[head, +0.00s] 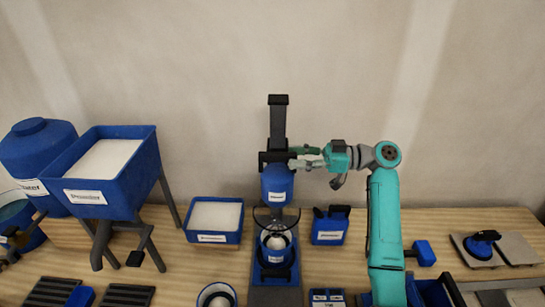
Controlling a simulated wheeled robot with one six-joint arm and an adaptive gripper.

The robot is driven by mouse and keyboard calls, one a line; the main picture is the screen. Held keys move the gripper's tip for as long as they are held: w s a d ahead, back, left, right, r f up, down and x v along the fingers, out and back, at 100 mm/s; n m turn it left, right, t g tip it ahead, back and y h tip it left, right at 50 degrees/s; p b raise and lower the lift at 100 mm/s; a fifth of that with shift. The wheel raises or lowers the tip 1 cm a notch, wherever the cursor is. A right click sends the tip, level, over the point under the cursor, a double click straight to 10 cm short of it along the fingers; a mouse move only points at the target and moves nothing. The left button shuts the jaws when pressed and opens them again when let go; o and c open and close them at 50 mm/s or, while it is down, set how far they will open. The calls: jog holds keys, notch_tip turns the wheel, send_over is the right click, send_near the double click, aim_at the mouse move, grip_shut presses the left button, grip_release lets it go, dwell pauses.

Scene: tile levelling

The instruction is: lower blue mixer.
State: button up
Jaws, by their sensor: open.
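The blue mixer (277,185) is a blue cylinder-shaped head with a white label, held on a black upright stand (278,118) near the middle of the head view. Its dark whisk (276,217) hangs below it. A blue bucket (277,254) with pale contents stands under the whisk on the stand's base. My gripper (306,157) is at the upper right of the mixer head, by the dark bracket on the stand. Its fingers point left and are open. I cannot tell whether they touch the mixer or the bracket.
A blue hopper (135,180) of white powder stands on legs at left, by a big blue tank (36,150). A blue tray (240,225) of powder sits left of the mixer, a blue container (330,228) right. A suction cup (482,243) rests on tiles at far right.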

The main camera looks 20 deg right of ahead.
aim_at(272, 153)
jog(key=x, duration=0.6)
jog(key=shift+w+a, duration=0.1)
jog(key=shift+a, duration=0.25)
grip_shut()
jog(key=shift+f, duration=0.1)
